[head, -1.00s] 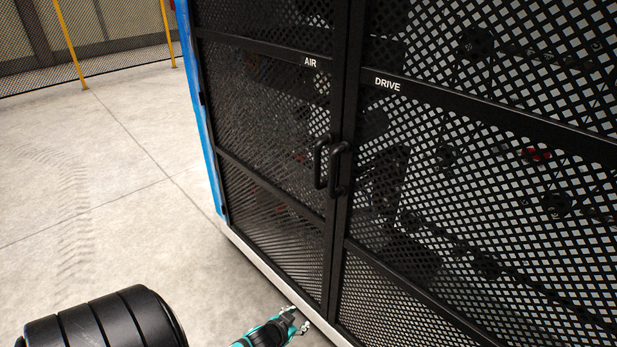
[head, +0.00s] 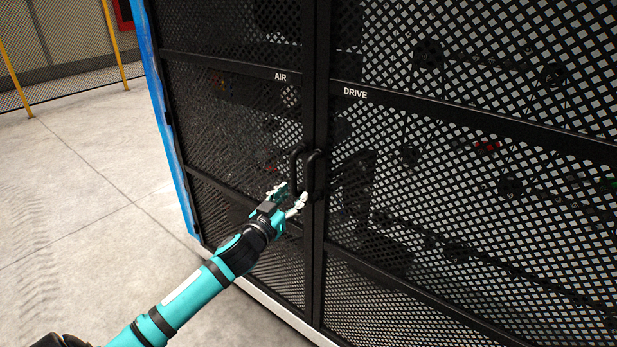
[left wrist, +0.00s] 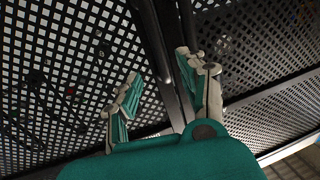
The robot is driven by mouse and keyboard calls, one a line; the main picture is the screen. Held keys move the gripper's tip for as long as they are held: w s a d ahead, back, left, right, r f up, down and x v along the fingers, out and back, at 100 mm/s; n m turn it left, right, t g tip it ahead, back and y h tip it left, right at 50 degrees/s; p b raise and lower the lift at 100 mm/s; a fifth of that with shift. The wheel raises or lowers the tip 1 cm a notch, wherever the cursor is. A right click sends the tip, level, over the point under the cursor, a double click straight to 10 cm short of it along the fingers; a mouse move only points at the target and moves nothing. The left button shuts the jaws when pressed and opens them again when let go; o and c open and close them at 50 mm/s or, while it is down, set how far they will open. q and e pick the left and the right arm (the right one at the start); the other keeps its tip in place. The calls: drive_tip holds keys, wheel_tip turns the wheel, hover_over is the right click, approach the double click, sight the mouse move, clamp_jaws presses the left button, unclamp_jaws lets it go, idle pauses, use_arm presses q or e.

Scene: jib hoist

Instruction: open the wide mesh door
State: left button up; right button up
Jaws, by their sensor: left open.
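The wide mesh door (head: 470,135), marked DRIVE, is the right leaf of a black mesh enclosure and stands shut. Its black bar handle (head: 318,171) is upright near the meeting edge, close beside the narrower AIR door's handle (head: 294,168). My left gripper (head: 288,195) is open and empty, at the lower part of the two handles. Its fingers partly overlap the AIR handle; I cannot tell whether they touch it. In the left wrist view the spread fingers (left wrist: 158,66) face the dark frame bars between mesh panels. My right gripper is not in view.
The AIR door (head: 225,130) is shut at the left, edged by a blue post (head: 165,120). A pale sill (head: 280,310) runs along the bottom. Open concrete floor (head: 80,220) lies to the left, with yellow posts (head: 115,45) and mesh fencing behind.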

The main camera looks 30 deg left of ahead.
sight(307, 180)
use_arm(q)
drive_tip(key=w, duration=0.6)
drive_tip(key=w+a+p, duration=0.1)
drive_tip(key=w, duration=0.3)
drive_tip(key=shift+s, duration=0.1)
clamp_jaws()
idle(0.3)
